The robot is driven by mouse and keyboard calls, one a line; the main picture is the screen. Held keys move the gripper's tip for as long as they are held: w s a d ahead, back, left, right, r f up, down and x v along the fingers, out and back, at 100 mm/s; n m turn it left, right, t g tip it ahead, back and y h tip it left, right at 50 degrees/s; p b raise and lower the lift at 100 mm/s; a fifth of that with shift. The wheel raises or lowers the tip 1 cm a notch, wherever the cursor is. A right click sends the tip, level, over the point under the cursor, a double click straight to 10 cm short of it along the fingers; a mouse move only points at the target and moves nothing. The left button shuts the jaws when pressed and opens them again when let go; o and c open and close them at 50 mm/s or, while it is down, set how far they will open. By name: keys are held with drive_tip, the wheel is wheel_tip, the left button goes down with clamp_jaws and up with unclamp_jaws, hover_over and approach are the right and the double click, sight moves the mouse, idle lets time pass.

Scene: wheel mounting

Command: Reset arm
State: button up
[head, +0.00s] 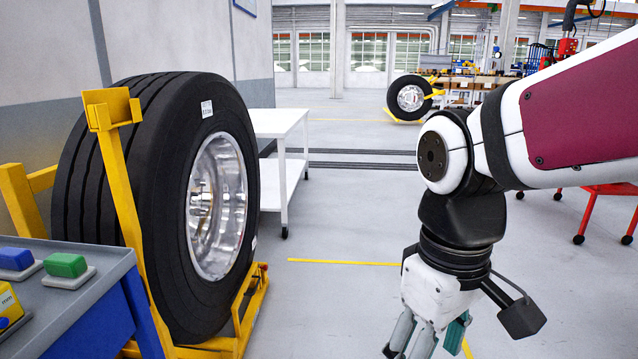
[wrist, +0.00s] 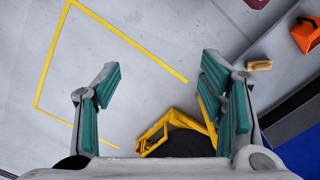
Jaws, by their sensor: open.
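My arm reaches in from the right in the head view, its wrist bent so that my gripper (head: 428,335) hangs down, its fingertips cut off by the lower edge. In the wrist view my gripper (wrist: 160,90) is open, its green-padded fingers wide apart with nothing between them but floor. A large black tyre on a silver rim (head: 215,205) stands upright in a yellow stand (head: 125,180) at the left, apart from my gripper. The tyre (wrist: 185,142) and the yellow stand (wrist: 152,135) also show at the bottom of the wrist view.
A grey-topped blue cart (head: 75,295) with blue and green buttons stands at the front left. A white table (head: 280,125) is behind the tyre. Another wheel (head: 410,97) stands far back. Red trestle legs (head: 590,210) are at the right. The middle floor is clear, with yellow lines.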

drive_tip(key=s+d+m, duration=0.3)
drive_tip(key=s+m, duration=0.1)
drive_tip(key=s, duration=0.3)
drive_tip(key=s+d+m, duration=0.3)
drive_tip(key=s, duration=0.5)
wheel_tip(320, 180, up, 33)
drive_tip(key=t+p, duration=0.4)
drive_tip(key=p, duration=2.7)
drive_tip(key=shift+d+r+n+p, duration=0.2)
drive_tip(key=shift+d+n+p, duration=0.1)
drive_tip(key=shift+d+p, duration=0.05)
